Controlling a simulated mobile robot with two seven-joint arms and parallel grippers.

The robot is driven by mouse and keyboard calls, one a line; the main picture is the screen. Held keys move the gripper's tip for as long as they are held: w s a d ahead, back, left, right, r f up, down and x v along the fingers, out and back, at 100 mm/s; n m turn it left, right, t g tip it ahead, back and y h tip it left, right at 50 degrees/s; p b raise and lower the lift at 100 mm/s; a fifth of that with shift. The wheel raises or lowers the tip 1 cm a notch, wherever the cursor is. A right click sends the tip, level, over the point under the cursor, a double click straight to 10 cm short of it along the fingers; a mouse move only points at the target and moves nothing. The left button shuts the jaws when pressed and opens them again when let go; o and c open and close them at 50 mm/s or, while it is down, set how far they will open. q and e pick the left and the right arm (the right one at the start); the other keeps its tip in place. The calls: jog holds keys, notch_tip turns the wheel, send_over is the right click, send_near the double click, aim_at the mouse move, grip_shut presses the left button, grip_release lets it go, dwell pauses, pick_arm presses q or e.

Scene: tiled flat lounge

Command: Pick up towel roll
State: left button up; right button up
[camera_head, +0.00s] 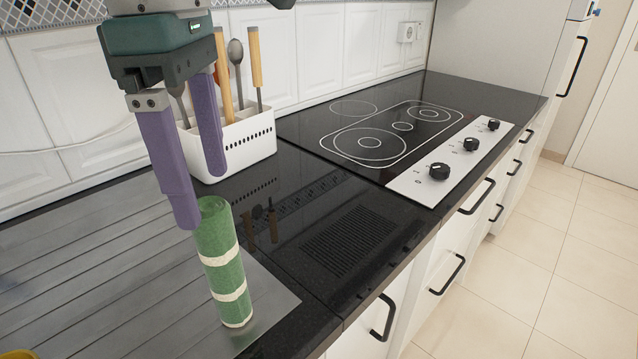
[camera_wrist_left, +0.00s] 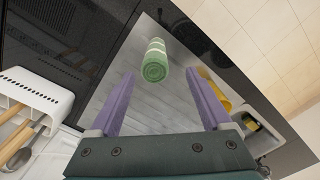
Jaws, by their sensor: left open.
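The towel roll (camera_head: 223,265) is green with pale bands and stands upright on the ribbed metal drainboard (camera_head: 80,265), near the counter's front edge. My left gripper (camera_head: 202,200) has two purple fingers, spread apart with nothing between them. In the head view it hangs just above and behind the roll, and one fingertip overlaps the roll's top edge; I cannot tell if they touch. In the left wrist view the towel roll (camera_wrist_left: 155,62) shows its rolled end, beyond and roughly between the fingertips (camera_wrist_left: 160,85). My right gripper is not in view.
A white utensil holder (camera_head: 232,148) with wooden-handled tools and a spoon stands behind my left gripper, close to its fingers. A black cooktop (camera_head: 385,130) with knobs lies to the right. A yellow object (camera_wrist_left: 218,90) shows beside the right finger in the wrist view.

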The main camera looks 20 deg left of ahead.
aim_at(217, 243)
pick_arm(q)
jog(key=f, duration=0.3)
jog(key=shift+a+f, duration=0.2)
jog(key=shift+f, duration=0.15)
jog(key=f, duration=0.4)
jog(key=f+p, duration=0.1)
jog(key=f, duration=0.1)
jog(key=shift+w+a, duration=0.2)
jog(key=shift+w, duration=0.15)
grip_shut()
